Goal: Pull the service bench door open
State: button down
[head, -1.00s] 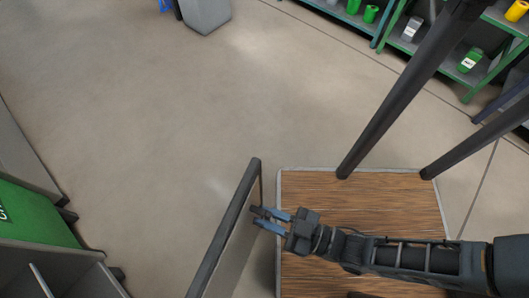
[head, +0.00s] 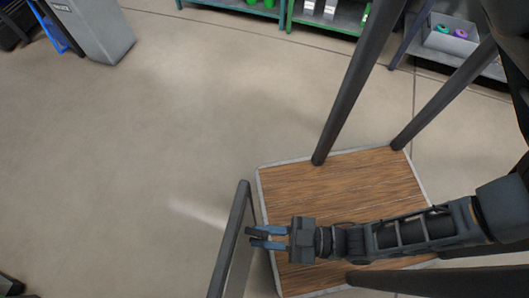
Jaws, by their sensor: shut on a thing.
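The service bench door (head: 232,240) is a thin upright panel with a dark frame, seen almost edge-on in the lower middle of the head view. Its lower part runs out of the picture, and its hinge is not visible. My gripper (head: 259,238) comes in from the right with its blue-grey fingers at the door's upper right side. It is shut on a small dark part there, which looks like the door's handle; the fingers mostly hide it. The body of the bench cannot be made out with certainty.
A wood-topped surface (head: 300,178) with a pale rim lies under and beside my arm, with dark posts rising around it. Open floor (head: 130,160) spreads left of the door. A grey bin (head: 95,30) and shelves (head: 320,18) stand at the back.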

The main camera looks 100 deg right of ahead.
jog(key=c, duration=1.1)
grip_release()
jog(key=b+v, duration=0.1)
jog(key=v, duration=0.6)
jog(key=shift+s+a, duration=0.1)
jog(key=shift+s, duration=0.3)
